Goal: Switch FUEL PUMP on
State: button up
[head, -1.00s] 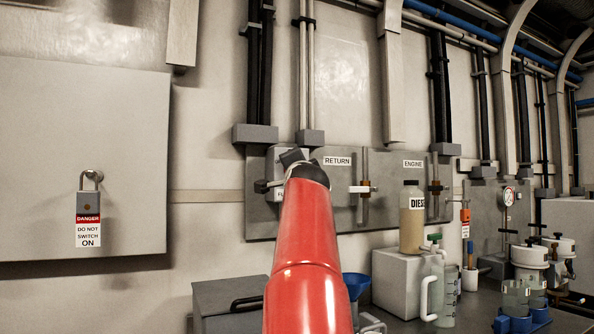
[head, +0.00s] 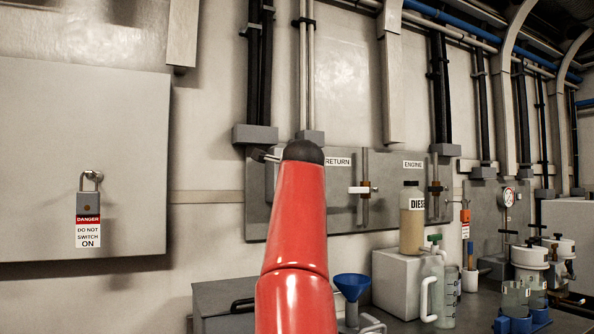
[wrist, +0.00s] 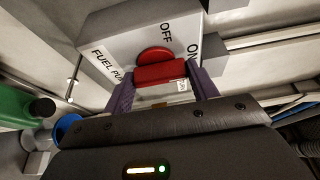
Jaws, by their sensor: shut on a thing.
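The FUEL PUMP switch box (wrist: 125,42) is a pale grey box in the wrist view, with OFF and ON printed on its face. Its red knob (wrist: 160,72) sits on that face, below the OFF mark as seen in the picture. My gripper (wrist: 163,90) is shut on the red knob, one purple finger on each side. I cannot tell exactly which mark the knob points to. In the head view my red arm hides the box and the gripper.
The grey wall panel (head: 335,210) carries RETURN and ENGINE valves right of my arm. A diesel bottle (head: 411,230) stands on a white block. A blue funnel (head: 352,283) and clear jug (head: 437,290) are below. A padlocked DANGER tag (head: 88,230) hangs at left.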

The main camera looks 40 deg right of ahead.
dwell(0.3)
jog(key=o, duration=1)
jog(key=b+v, duration=0.4)
jog(key=v, duration=0.3)
jog(key=shift+s+a, duration=0.25)
jog(key=shift+s, duration=0.05)
